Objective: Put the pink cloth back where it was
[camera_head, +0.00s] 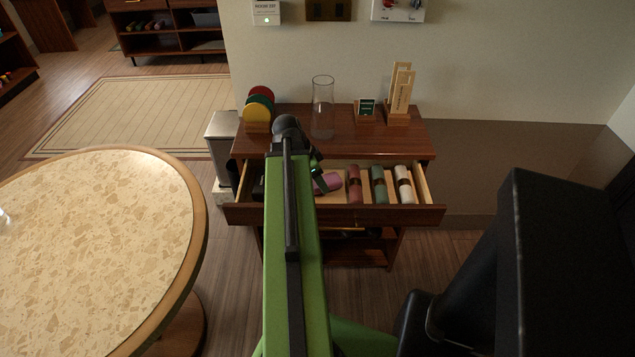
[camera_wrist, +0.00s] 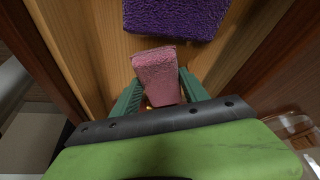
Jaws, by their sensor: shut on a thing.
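The pink cloth (camera_head: 329,183) is a rolled bundle inside the open drawer (camera_head: 400,214) of the wooden cabinet in the head view. In the wrist view my gripper (camera_wrist: 160,92) has its green fingers on either side of the pink cloth (camera_wrist: 156,64) and is shut on it. The cloth is over the wooden drawer floor; I cannot tell whether it touches it. A purple cloth (camera_wrist: 172,14) lies beyond it in the wrist view. My arm hides the left part of the drawer in the head view.
Right of the pink cloth, the drawer holds a reddish-brown roll (camera_head: 354,186), a green roll (camera_head: 379,186) and a white roll (camera_head: 403,186). A glass vase (camera_head: 323,108) and coloured discs (camera_head: 258,107) stand on the cabinet top. A round table (camera_head: 90,240) is at left.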

